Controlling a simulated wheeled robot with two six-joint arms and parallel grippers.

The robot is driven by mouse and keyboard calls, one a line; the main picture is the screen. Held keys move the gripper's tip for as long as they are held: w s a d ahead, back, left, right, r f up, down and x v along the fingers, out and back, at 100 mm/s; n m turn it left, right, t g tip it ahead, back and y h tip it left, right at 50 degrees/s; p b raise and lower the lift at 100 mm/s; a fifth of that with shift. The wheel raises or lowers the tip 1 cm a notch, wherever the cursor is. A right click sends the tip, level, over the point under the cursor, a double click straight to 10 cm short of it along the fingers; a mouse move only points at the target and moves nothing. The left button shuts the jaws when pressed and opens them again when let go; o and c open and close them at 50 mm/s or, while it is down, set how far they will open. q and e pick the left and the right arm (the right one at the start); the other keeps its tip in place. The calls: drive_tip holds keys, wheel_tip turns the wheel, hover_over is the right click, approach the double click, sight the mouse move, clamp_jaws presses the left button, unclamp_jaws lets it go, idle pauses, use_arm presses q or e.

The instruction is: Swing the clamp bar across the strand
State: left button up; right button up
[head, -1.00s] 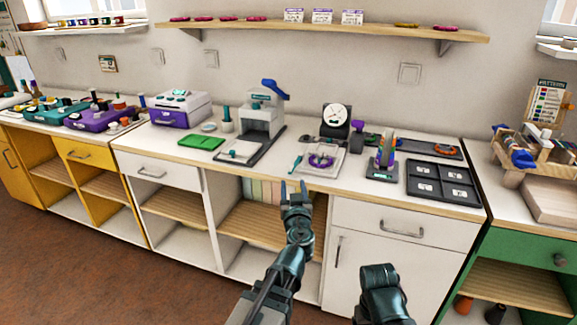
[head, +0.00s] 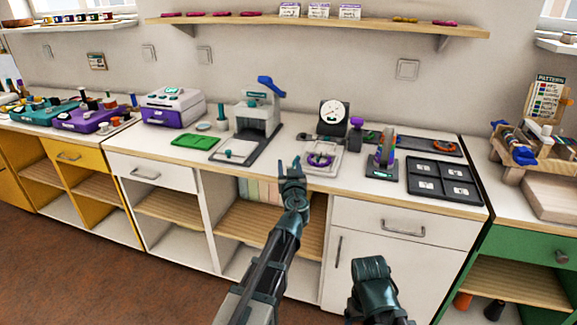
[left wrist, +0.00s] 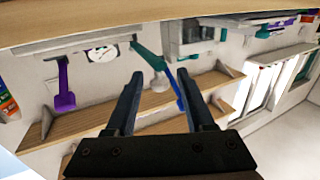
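A purple bead strand (head: 321,159) lies as a ring on a pale square board (head: 322,171) near the front edge of the white counter. In the left wrist view a teal bar (left wrist: 148,56), which looks like the clamp bar, shows just beyond my fingertips. In the head view my left gripper hides most of that spot. My left gripper (head: 291,164) is open and empty, just left of the board at the counter's front edge; its two spread fingers also show in the left wrist view (left wrist: 160,76). Of my right arm only a link shows.
A grey press (head: 257,115) with a blue handle stands behind and left. A dial gauge (head: 333,115) is behind the board. A purple-and-orange stand (head: 382,158) and a dark compartment tray (head: 440,180) are to the right. A green tray (head: 192,140) lies left.

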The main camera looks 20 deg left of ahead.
use_arm(q)
clamp_jaws()
idle(1.2)
